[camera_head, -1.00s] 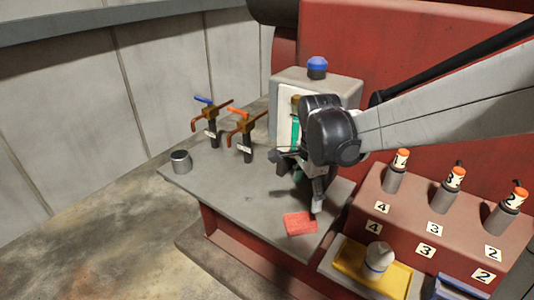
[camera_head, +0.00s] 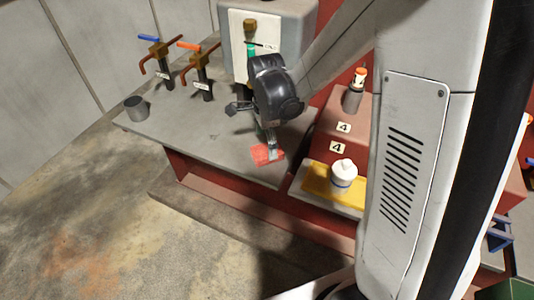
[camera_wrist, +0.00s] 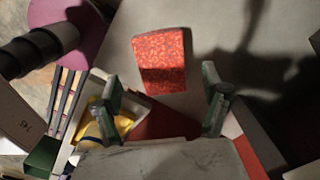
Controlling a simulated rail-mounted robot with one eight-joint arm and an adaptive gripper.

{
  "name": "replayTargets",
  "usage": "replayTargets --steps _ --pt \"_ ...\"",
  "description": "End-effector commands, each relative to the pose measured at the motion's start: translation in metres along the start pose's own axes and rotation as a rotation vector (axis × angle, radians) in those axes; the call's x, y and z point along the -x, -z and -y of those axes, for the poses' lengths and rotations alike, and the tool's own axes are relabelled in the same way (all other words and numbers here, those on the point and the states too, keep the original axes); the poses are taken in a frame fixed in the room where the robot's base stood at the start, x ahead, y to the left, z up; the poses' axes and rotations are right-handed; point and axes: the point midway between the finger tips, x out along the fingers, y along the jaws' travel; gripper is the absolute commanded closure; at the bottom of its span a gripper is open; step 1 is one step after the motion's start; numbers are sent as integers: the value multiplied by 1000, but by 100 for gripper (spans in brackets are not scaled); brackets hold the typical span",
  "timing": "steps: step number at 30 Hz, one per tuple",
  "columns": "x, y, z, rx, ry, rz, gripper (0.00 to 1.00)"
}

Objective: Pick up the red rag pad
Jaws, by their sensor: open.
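The red rag pad (camera_head: 267,154) lies flat near the front edge of the grey bench top (camera_head: 210,138). In the wrist view the pad (camera_wrist: 160,60) is a speckled red rectangle, fully visible and lying beyond the fingertips. My gripper (camera_wrist: 163,100) is open, with its two fingers apart and nothing between them. In the head view my gripper (camera_head: 271,150) points down at the pad, and a finger overlaps the pad's right part. I cannot tell how high it is above the bench.
A yellow tray (camera_head: 318,183) with a white bottle (camera_head: 343,172) stands right of the pad. A grey cup (camera_head: 136,107) and two valves with coloured handles (camera_head: 202,72) stand at the left. A grey box (camera_head: 283,30) is behind my gripper. The bench between is clear.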

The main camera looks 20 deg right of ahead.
Motion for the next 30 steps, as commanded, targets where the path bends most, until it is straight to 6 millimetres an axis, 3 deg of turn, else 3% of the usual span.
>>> replayTargets --steps 13,23,30 --pt "-46 -4 2 0 0 0 22" --pt "-52 -4 2 0 0 0 22" --pt "-52 -4 2 0 0 0 52"
